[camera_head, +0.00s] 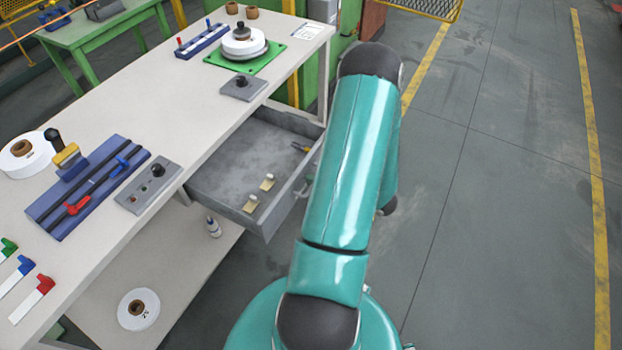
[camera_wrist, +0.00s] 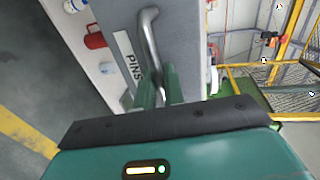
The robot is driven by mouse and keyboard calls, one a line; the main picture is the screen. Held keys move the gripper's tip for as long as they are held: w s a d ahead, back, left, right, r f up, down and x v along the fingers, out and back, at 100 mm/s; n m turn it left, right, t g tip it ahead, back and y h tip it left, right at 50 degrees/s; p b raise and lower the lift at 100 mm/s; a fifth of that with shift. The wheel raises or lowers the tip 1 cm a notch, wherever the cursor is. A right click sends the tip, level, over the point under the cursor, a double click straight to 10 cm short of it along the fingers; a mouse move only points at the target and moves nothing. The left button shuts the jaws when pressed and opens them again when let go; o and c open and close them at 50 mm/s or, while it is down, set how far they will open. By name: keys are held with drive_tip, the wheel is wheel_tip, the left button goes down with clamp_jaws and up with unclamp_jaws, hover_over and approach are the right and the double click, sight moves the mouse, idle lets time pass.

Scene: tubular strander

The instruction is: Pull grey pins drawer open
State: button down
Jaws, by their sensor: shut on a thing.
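The grey pins drawer (camera_head: 225,165) is pulled well out from under the white workbench in the head view. A few small pale pieces lie on its floor, and a yellow-tipped one lies near its right side. In the wrist view the drawer front (camera_wrist: 117,18) carries a white "PINS" label (camera_wrist: 126,62) and a curved metal bar handle (camera_wrist: 148,30). My gripper (camera_wrist: 158,85) is shut on the handle, its green fingers either side of the bar. In the head view my teal arm hides the gripper and part of the drawer front.
The workbench top (camera_head: 110,95) holds a blue rail fixture (camera_head: 88,188), control boxes, a green plate (camera_head: 240,55) and white reels. A lower shelf (camera_head: 190,245) holds a reel and a small bottle. Open grey floor (camera_head: 480,200) with yellow lines lies to the right.

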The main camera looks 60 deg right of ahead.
drive_tip(key=c, duration=1.6)
unclamp_jaws()
drive_tip(key=shift+c, duration=0.2)
drive_tip(key=v, duration=1.3)
drive_tip(key=shift+s, duration=0.4)
drive_tip(key=shift+a+r, duration=0.1)
